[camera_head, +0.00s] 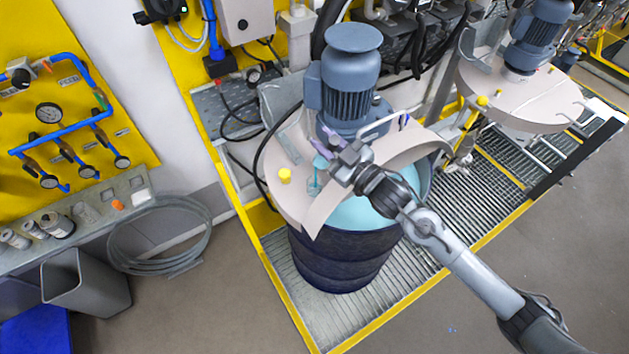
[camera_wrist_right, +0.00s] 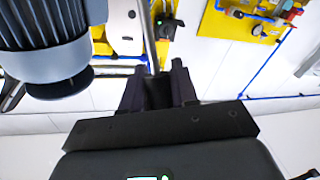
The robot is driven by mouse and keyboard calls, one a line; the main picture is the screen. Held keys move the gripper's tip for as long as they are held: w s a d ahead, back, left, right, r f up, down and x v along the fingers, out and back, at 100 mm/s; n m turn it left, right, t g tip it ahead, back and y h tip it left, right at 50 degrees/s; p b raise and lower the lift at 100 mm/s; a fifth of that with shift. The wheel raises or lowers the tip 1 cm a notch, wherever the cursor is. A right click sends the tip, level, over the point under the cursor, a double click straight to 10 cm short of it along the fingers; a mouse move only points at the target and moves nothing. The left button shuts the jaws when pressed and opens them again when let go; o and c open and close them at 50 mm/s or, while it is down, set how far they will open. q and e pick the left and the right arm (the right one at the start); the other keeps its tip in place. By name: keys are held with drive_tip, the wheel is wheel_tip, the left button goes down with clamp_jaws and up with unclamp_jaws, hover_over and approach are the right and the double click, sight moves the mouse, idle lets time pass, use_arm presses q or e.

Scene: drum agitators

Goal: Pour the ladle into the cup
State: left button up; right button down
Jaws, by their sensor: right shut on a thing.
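My right gripper (camera_head: 330,155) is over the pale drum lid, in front of the blue-grey motor. In the right wrist view its dark fingers (camera_wrist_right: 158,88) are shut on a thin grey rod, which looks like the handle of the ladle (camera_wrist_right: 150,40). The ladle's bowl cannot be told clearly. Just left of the gripper in the head view, a small teal round patch shows with a narrow teal strip below it, above the lid. I cannot tell whether this is the ladle, the cup or liquid. The cup cannot be made out for sure. My left gripper is out of view.
The dark blue drum (camera_head: 345,262) stands on a grating and holds teal liquid (camera_head: 362,214), seen through the lid's open side. The motor (camera_head: 347,90) rises close behind my gripper. A yellow knob (camera_head: 285,176) sits on the lid (camera_head: 290,205). A second agitator (camera_head: 520,95) stands right.

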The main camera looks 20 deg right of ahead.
drive_tip(key=shift+s+a+n, duration=0.25)
drive_tip(key=shift+a+n, duration=0.15)
drive_tip(key=shift+a, duration=0.25)
idle(0.3)
drive_tip(key=shift+s+a+f+n, duration=0.25)
drive_tip(key=shift+a+f+n, duration=0.2)
drive_tip(key=shift+a+f, duration=0.2)
drive_tip(key=shift+s+a+f+n, duration=0.2)
drive_tip(key=shift+a+f+n, duration=0.3)
drive_tip(key=shift+a, duration=0.1)
idle(1.1)
drive_tip(key=d+r+m, duration=0.1)
drive_tip(key=w+d+m, duration=0.1)
drive_tip(key=d, duration=0.1)
drive_tip(key=d+r+m, duration=0.1)
drive_tip(key=shift+w+d+r, duration=0.3)
drive_tip(key=shift+w+d, duration=0.1)
drive_tip(key=w+d+m, duration=0.3)
drive_tip(key=d+m, duration=0.4)
drive_tip(key=d, duration=0.3)
drive_tip(key=shift+w+h, duration=0.3)
drive_tip(key=shift+h, duration=0.1)
drive_tip(key=shift+d, duration=0.15)
